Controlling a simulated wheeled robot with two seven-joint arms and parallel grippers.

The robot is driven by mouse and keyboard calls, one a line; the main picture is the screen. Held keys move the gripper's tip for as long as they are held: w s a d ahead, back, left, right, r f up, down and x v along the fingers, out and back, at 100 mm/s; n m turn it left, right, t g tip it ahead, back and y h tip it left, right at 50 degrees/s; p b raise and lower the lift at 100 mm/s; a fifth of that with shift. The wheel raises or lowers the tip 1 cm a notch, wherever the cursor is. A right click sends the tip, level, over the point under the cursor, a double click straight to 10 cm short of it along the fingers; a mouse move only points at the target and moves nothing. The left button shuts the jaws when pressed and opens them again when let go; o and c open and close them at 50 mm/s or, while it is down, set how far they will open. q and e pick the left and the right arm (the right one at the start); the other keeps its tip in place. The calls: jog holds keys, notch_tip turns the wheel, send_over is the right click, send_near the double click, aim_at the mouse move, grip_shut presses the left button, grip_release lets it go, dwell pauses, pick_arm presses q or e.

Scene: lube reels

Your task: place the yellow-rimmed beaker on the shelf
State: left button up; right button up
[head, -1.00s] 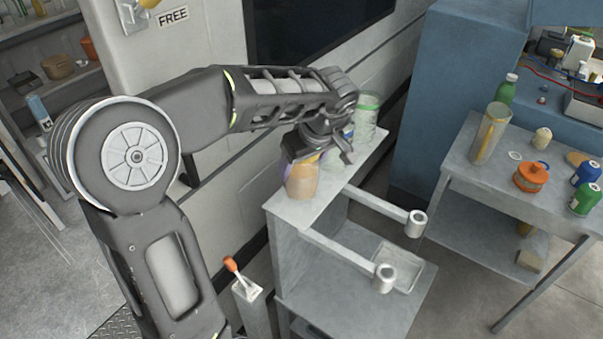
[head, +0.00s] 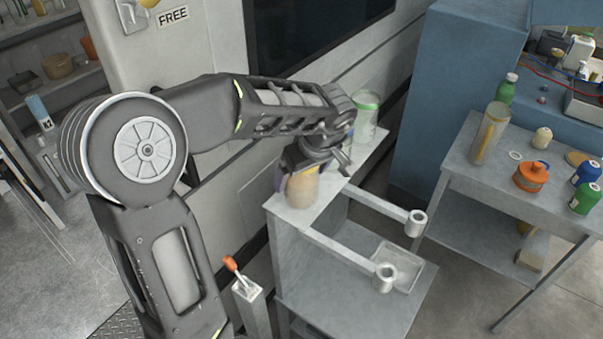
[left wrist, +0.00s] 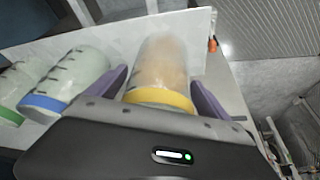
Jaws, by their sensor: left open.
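The yellow-rimmed beaker (left wrist: 162,75) stands on the shelf top (head: 335,178) and looks full of something orange-tan. It also shows in the head view (head: 303,188), partly hidden by my gripper. My left gripper (head: 298,178) is open, its purple fingers on either side of the beaker; in the left wrist view (left wrist: 160,90) gaps show between fingers and glass. A blue-rimmed beaker (left wrist: 68,82) and a green-rimmed beaker (left wrist: 17,88) stand beside it. The green-rimmed one shows in the head view (head: 366,112). My right gripper is not in view.
Two arms with ring ends (head: 416,222) stick out from the shelf unit's front. An orange-tipped lever (head: 231,265) stands at its left. A grey table (head: 455,160) at right holds a tall beaker (head: 490,132), an orange pot (head: 531,176) and bottles.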

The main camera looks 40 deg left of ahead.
pick_arm(q)
jog(key=v, duration=1.2)
